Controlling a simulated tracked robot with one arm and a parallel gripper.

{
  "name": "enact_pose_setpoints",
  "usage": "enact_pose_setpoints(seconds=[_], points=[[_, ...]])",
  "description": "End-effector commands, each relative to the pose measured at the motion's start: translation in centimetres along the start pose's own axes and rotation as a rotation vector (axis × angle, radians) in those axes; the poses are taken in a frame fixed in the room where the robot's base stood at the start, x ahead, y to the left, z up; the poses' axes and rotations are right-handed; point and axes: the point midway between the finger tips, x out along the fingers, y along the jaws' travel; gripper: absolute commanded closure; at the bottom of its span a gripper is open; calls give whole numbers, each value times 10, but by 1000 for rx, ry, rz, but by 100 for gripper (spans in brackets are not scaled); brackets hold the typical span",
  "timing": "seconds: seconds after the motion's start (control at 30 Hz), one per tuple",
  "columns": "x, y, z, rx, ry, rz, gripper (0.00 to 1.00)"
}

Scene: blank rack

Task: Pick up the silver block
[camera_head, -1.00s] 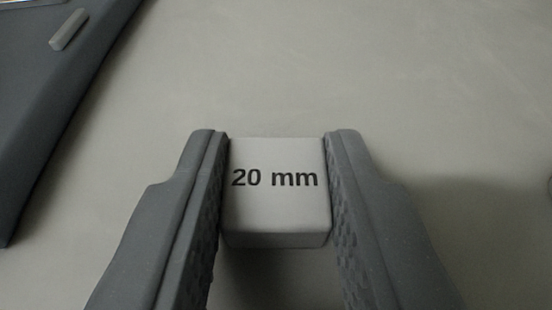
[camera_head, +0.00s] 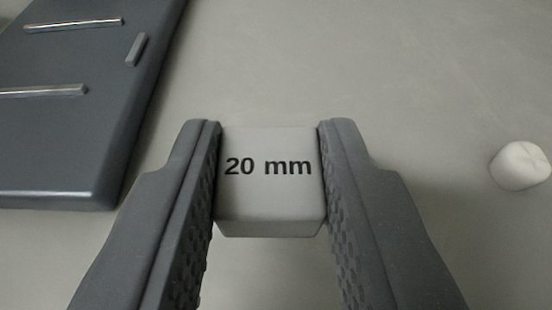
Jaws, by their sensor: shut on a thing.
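The silver block (camera_head: 270,195) is a light grey block with "20 mm" printed in black on its upper face. It sits in the middle of the head camera view. My gripper (camera_head: 268,160) is shut on it, with one textured finger pressed against its left side and the other against its right side. The block looks level between the fingertips. Its left and right sides are hidden by the fingers.
A dark grey panel (camera_head: 60,150) with thin shiny bars and a small grey peg (camera_head: 137,50) lies at the upper left. A whitish rounded lump (camera_head: 520,165) lies at the right. The grey surface (camera_head: 330,60) ahead is clear.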

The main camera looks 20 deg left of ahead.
Motion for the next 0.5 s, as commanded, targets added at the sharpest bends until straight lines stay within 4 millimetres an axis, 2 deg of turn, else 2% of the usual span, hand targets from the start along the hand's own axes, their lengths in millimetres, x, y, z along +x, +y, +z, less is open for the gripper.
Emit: enact_pose_setpoints(seconds=[0.4,0.5], points=[[-69,-41,15,0,-1,0,99],[-80,-49,19,-2,7,1,99]])
